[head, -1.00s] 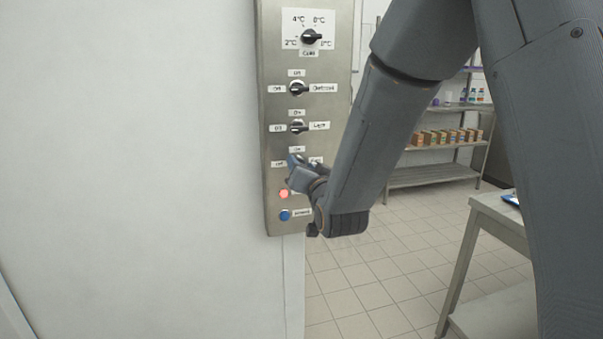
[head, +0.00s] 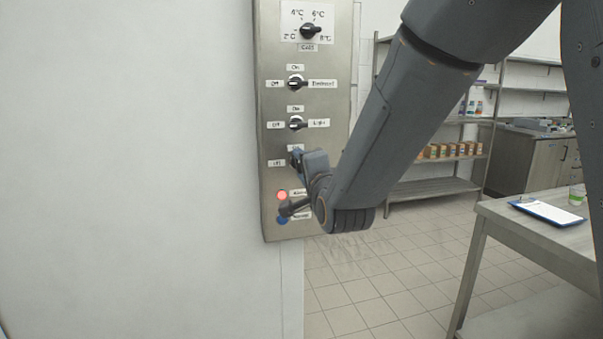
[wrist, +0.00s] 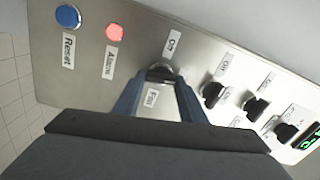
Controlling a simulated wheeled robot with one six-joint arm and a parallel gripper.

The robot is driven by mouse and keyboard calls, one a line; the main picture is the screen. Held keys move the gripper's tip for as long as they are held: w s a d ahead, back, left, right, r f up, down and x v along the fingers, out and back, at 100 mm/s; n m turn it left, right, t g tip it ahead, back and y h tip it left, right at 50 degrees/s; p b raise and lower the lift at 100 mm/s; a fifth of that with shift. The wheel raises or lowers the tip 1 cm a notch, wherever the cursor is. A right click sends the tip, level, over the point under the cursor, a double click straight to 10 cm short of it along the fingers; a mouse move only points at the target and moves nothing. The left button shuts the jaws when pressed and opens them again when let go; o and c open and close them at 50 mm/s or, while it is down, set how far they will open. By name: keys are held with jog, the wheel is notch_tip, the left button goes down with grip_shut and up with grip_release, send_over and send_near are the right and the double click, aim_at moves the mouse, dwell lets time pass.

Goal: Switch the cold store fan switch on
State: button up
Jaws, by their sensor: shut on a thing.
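The fan switch (wrist: 160,73) is a dark rotary knob on a steel control panel (head: 340,50). In the wrist view its "Off" label (wrist: 172,43) is above it and its "Fan" label (wrist: 151,99) below. My gripper (wrist: 158,82) has one blue-grey finger on each side of this knob and is shut on it. The knob's exact pointing direction is hard to tell between the fingers.
Close below are a lit red alarm lamp (head: 281,195) and a blue reset button (wrist: 68,16). A table with a clipboard (head: 546,211) stands right. Tiled floor between is clear.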

jog(key=shift+f+m+b, duration=0.1)
jog(key=shift+m+b, duration=0.45)
jog(key=shift+m, duration=0.55)
jog(key=o, duration=1.1)
jog(key=shift+c, duration=0.2)
jog(key=shift+s, duration=0.1)
jog(key=v, duration=0.7)
jog(key=shift+s+b, duration=0.3)
jog(key=shift+b, duration=0.15)
jog(key=shift+d, duration=0.15)
